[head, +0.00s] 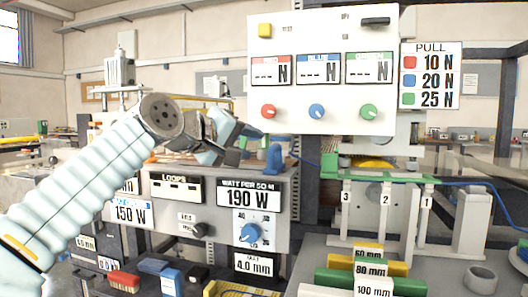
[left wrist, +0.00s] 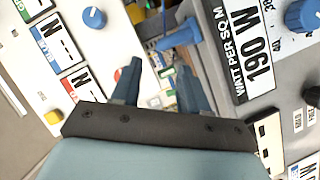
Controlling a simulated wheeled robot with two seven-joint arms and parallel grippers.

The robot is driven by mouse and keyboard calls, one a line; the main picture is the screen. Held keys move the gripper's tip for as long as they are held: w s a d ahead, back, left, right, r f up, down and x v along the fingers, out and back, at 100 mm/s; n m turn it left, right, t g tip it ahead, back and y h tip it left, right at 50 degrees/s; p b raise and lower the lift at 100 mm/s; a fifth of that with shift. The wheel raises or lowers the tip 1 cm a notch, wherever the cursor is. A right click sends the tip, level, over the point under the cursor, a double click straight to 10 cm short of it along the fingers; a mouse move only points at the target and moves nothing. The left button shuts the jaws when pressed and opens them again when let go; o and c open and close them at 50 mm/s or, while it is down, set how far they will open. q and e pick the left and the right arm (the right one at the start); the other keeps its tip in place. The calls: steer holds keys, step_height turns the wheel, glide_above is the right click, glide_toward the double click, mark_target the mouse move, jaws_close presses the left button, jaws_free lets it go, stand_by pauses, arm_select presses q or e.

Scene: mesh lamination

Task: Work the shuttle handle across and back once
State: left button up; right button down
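A blue upright handle (head: 278,157), which looks like the shuttle handle, stands at the right end of the grey control box's top in the head view. A blue handle-like piece (left wrist: 181,36) shows beyond the fingertips in the left wrist view. My left gripper (head: 247,134) is above the box, just left of the handle and apart from it. In the left wrist view its two dark blue fingers (left wrist: 160,66) stand apart with nothing gripped between them. The gripper and wrist hide part of the box top. My right gripper is in neither view.
The grey box (head: 291,205) carries a blue dial (head: 250,233) and a 190 W label. A white panel (head: 330,30) with three coloured knobs rises behind. A red brush (head: 124,282) lies at lower left.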

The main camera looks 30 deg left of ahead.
arm_select(q)
steer(key=v, duration=0.4)
stand_by(0.5)
